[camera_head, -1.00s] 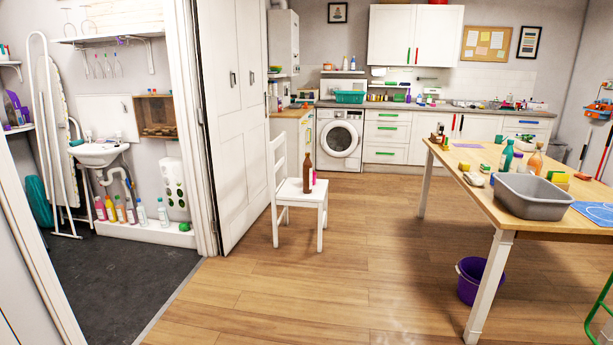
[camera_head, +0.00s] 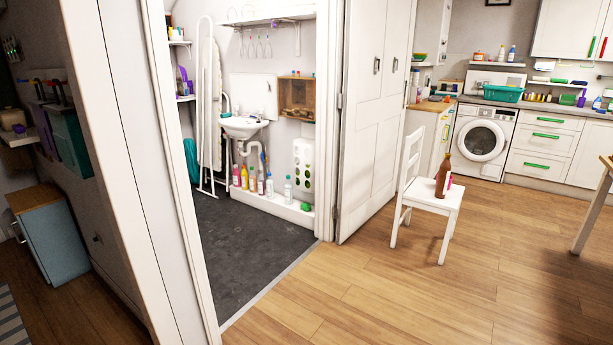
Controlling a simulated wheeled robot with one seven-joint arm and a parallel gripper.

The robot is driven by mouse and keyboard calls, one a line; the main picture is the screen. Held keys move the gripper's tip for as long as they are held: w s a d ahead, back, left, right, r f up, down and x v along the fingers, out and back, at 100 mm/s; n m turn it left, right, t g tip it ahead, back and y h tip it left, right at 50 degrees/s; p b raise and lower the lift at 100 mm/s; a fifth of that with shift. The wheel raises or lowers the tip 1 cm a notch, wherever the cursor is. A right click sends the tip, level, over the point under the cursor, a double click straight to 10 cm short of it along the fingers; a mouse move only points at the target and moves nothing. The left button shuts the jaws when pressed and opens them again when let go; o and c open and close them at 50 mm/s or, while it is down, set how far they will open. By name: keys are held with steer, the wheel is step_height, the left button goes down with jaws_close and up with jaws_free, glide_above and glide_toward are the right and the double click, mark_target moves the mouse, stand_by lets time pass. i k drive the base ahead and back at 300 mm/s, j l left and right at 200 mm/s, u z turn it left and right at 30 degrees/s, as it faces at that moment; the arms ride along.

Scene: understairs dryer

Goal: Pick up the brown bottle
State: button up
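A brown bottle (camera_head: 442,176) stands upright on the seat of a white chair (camera_head: 427,196). It has a narrow neck. A pink item (camera_head: 449,181) shows just behind its right side and is mostly hidden by it. The chair stands on the wooden floor in front of an open white folding door. My gripper is not in this view.
Open wooden floor (camera_head: 380,285) lies in front of the chair. At left, a doorway leads to a dark-floored nook with a sink (camera_head: 243,126) and several bottles on a ledge. A white door frame stands nearer left. A table leg (camera_head: 592,211) shows at the right edge.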

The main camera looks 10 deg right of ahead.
mark_target(446, 167)
steer(key=i+l+z, duration=0.1)
steer(key=i+z, duration=0.3)
steer(key=i, duration=0.15)
steer(key=i+j+z, duration=0.1)
steer(key=i+z, duration=0.3)
steer(key=i, duration=0.15)
steer(key=i+j+z, duration=0.35)
steer(key=i, duration=0.85)
steer(key=i+l+u, duration=0.1)
steer(key=i, duration=0.5)
steer(key=i+l, duration=0.1)
steer(key=i, duration=0.55)
steer(key=i+l+u, duration=0.1)
steer(key=i, duration=0.5)
